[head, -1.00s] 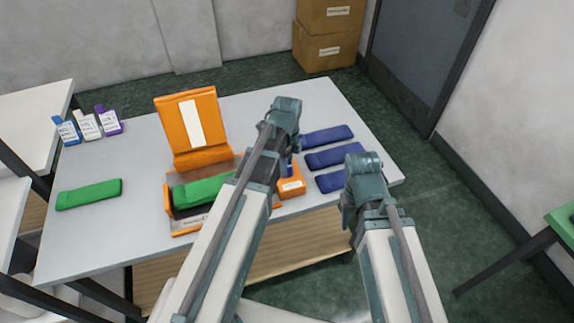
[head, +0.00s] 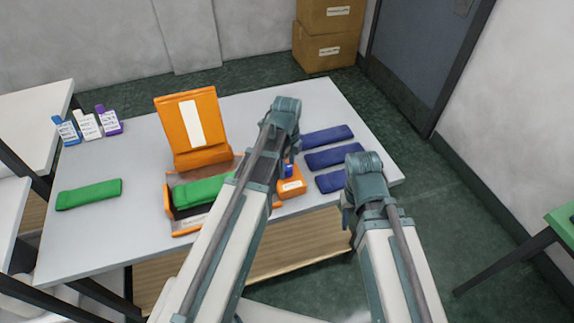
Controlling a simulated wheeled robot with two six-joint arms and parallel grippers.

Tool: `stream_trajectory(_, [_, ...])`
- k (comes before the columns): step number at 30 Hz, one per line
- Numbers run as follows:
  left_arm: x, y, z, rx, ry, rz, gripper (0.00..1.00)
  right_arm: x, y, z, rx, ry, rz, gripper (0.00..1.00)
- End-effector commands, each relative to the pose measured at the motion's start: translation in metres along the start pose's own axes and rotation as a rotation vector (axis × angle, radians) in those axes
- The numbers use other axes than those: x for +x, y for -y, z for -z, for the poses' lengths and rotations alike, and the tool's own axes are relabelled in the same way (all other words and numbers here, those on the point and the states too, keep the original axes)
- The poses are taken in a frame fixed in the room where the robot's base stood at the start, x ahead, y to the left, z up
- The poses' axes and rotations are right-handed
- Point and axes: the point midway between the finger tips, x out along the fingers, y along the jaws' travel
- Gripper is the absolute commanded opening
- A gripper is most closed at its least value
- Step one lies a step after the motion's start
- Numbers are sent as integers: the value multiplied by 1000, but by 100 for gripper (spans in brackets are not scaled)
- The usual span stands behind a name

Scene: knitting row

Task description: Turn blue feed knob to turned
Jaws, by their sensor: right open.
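The blue feed knob (head: 288,171) shows as a small blue patch on top of the orange block (head: 291,188) at the right end of the machine. My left arm's links cover much of it, so I cannot tell which way it is turned. My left gripper (head: 294,152) is mostly hidden behind its own arm, close above the knob; I cannot see its fingers clearly or whether it touches. My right gripper (head: 347,216) is open, partly hidden behind its arm, off the table's front right edge and away from the knob.
The machine's orange upright panel (head: 181,125) and a green piece (head: 200,190) are left of my arm. Another green piece (head: 90,194) lies at the left. Several blue pieces (head: 328,137) lie at the right. Small bottles (head: 87,124) stand at the back left of the table (head: 110,235).

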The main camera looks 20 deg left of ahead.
Motion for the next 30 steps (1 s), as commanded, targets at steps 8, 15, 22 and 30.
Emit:
stream_trajectory(8, [0, 0, 0, -1, 0, 0, 77, 0, 0, 0, 0, 0, 0, 50])
stream_trajectory(15, [-7, 0, 0, -1, 0, 0, 77, -7, -1, 0, 0, 0, 0, 50])
stream_trajectory(22, [-31, 0, 0, -1, 0, 0, 77, -30, -3, -2, 0, 0, 0, 50])
stream_trajectory(30, [-73, 0, 0, -1, 0, 0, 77, -72, -7, -4, -1, 0, 0, 50])
